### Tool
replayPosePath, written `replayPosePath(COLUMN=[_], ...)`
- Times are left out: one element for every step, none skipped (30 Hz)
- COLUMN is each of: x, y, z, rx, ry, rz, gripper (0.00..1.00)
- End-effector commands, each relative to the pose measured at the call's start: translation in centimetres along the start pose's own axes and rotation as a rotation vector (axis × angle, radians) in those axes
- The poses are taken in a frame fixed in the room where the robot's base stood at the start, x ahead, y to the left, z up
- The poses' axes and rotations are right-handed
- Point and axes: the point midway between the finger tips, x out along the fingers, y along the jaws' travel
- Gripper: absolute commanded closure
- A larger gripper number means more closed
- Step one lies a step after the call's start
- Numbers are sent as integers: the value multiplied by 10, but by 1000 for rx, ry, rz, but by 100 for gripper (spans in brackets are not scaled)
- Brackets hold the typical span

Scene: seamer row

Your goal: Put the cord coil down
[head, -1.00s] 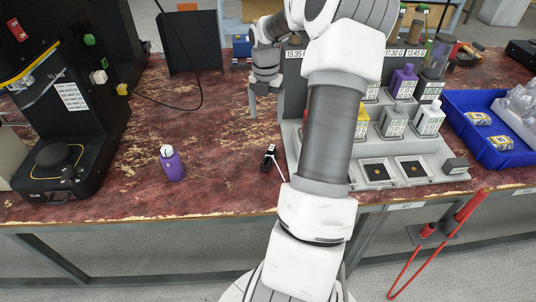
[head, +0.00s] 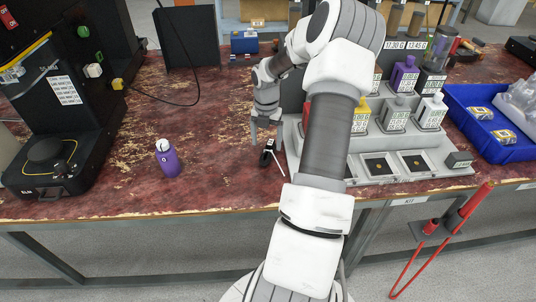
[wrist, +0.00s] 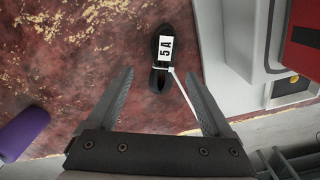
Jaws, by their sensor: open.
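The cord coil (wrist: 159,72) is a small black bundle with a white "5A" label and a white tie. It lies on the worn red tabletop in the wrist view, between and just beyond my fingertips. In the head view my gripper (head: 267,135) points down right at the coil (head: 267,155), which lies beside the grey stand's left edge. Whether a finger touches the coil cannot be told.
A purple bottle (head: 167,159) stands to the left on the table (head: 205,120). The grey stand (head: 400,165) with several bottles is close on the right. A blue tray (head: 490,125) lies further right. A black machine (head: 55,150) stands at far left. Table between machine and bottle is clear.

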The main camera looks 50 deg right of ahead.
Motion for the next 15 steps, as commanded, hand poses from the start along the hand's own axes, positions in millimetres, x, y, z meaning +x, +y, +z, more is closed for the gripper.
replayPosePath(x=[10,15,22,26,31,36,40,42,44,45,45,44,44,44,44], y=[-2,-2,-4,-4,-4,-4,-4,-4,-4,-4,-4,-4,-4,-4,-4], z=[-2,-2,-3,-4,-4,-4,-4,-4,-4,-4,-4,-4,-4,-4,-4], rx=[0,0,-1,-1,-1,0,0,0,-1,-1,-1,-1,-1,-1,-1], ry=[3,3,4,4,4,3,3,3,2,2,1,1,1,1,1], rz=[-1,-1,-2,-1,-1,0,-1,-1,-1,0,0,0,0,0,0], gripper=[15,15,15,15,15,15,15,15,15,15,15,15,15,15,15])
